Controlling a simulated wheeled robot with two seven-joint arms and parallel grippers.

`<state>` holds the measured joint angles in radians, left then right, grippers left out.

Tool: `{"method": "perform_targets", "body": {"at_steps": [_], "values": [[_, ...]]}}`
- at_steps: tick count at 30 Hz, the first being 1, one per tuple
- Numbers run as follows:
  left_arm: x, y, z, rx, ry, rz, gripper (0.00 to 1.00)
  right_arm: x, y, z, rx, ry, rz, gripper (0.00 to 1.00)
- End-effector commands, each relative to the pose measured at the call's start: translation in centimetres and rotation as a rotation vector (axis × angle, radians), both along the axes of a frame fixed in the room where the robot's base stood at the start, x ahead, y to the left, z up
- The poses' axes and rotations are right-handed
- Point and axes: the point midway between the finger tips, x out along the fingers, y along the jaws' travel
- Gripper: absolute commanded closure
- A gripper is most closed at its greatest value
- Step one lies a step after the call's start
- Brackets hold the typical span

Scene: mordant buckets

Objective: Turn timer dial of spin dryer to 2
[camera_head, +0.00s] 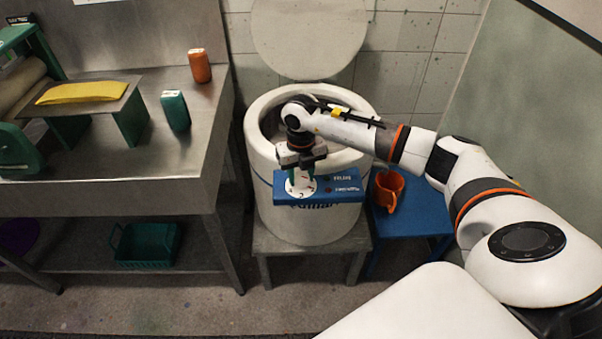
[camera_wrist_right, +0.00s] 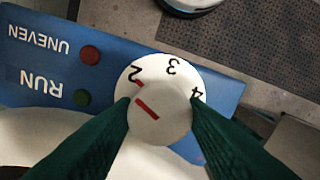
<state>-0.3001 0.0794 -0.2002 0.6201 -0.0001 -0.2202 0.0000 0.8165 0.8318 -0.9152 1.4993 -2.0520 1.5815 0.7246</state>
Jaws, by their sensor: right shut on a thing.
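The spin dryer (camera_head: 310,225) is a white drum with its round lid (camera_head: 310,35) raised behind it. A blue control panel (camera_head: 345,186) sits on its front. The white timer dial (camera_head: 299,187) is at the panel's left end. My right gripper (camera_head: 301,175) reaches down to it. In the right wrist view, the green fingertips (camera_wrist_right: 162,103) are shut on either side of the dial (camera_wrist_right: 165,75). The numbers 2, 3 and 4 show around it. A red line on it slants toward the upper left, near the 2. Other numbers are hidden. My left gripper is not in view.
The panel also has a red light (camera_wrist_right: 89,55) and a green light (camera_wrist_right: 82,97). A blue stool (camera_head: 410,220) with an orange jug (camera_head: 387,190) stands right of the dryer. A steel table (camera_head: 110,175) with several items stands left.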

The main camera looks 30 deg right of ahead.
Motion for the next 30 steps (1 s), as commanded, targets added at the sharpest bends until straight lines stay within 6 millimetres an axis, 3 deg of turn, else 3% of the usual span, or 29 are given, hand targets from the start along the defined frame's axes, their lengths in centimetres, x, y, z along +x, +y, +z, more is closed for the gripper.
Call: {"method": "perform_targets", "body": {"at_steps": [20,21,24,30], "values": [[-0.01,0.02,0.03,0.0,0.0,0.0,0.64,0.13,-0.07,0.16,-0.001,-0.004,-0.066,0.83],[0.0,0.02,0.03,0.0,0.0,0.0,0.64,0.13,-0.07,0.16,0.0,-0.004,-0.066,0.57],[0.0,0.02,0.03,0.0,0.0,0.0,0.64,0.11,-0.07,0.14,0.0,-0.004,-0.066,0.41],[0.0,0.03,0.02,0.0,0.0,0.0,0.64,0.05,-0.03,0.06,-0.001,-0.002,-0.065,0.39]]}}
